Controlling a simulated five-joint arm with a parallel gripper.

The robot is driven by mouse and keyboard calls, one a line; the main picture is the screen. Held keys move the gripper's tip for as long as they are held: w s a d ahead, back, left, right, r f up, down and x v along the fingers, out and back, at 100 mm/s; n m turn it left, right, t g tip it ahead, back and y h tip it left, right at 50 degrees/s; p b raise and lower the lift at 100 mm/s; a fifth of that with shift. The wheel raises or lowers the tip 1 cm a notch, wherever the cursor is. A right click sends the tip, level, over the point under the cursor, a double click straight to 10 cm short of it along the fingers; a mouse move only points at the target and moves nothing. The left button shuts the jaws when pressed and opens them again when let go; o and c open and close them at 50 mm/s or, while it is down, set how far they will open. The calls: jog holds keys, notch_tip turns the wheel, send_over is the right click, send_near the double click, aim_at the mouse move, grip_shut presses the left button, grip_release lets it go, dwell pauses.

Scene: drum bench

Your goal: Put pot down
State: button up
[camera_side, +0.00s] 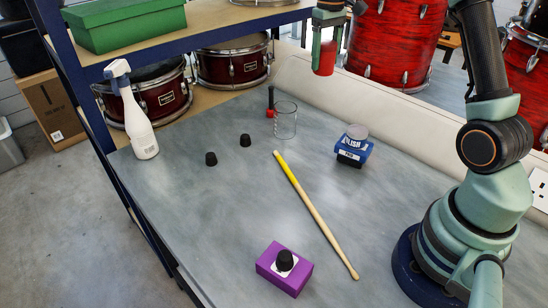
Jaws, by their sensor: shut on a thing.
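A small red pot (326,62) is held up in the air at the top middle, well above the bench. My gripper (327,46) is shut on it, with a teal finger on its left side and part of the other on its right. The pot looks upright. Its upper part is partly hidden by the gripper. The grey bench top (225,215) lies below.
A clear glass (285,122) stands next to a small red and black item (270,103). A blue polish tin (353,147), a drumstick (312,208), a purple box (284,270), two black knobs (246,140) and a spray bottle (139,122) also occupy the bench. The left front is clear.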

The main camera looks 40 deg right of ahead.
jog(key=shift+m, duration=0.4)
jog(key=d+f, duration=0.1)
jog(key=f, duration=0.4)
jog(key=d+f, duration=0.1)
jog(key=f, duration=0.4)
jog(key=s+d+f, duration=0.1)
jog(key=f, duration=0.4)
jog(key=shift+f, duration=2.55)
jog(key=o, duration=1.5)
jog(key=shift+f, duration=0.1)
jog(key=shift+c, duration=0.2)
